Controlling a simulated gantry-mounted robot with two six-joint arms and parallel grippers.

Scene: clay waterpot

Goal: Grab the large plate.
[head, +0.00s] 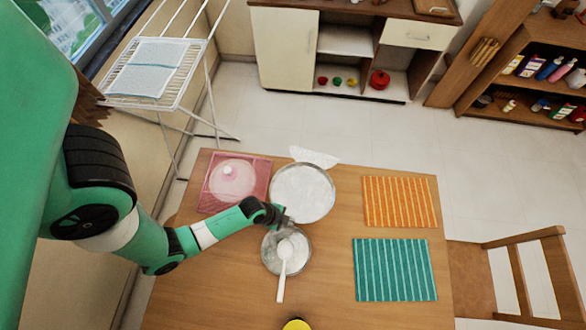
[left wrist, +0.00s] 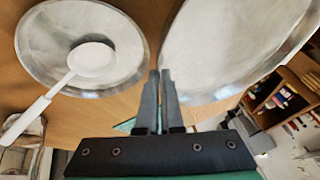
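The large plate (head: 303,190), round and pale grey, is at the back middle of the wooden table. In the left wrist view, the large plate (left wrist: 235,45) fills the upper right. My left gripper (head: 284,217) is at its near-left rim. In the left wrist view, the left gripper (left wrist: 160,75) has its fingers close together, with the plate's rim at the fingertips, and looks shut on it. I cannot tell whether the plate is raised. A smaller plate (head: 270,258) with a white ladle (head: 281,277) lies just in front. My right gripper is not in view.
Orange (head: 400,202) and teal (head: 395,270) striped mats lie to the right. A yellow item (head: 296,325) is at the near edge.

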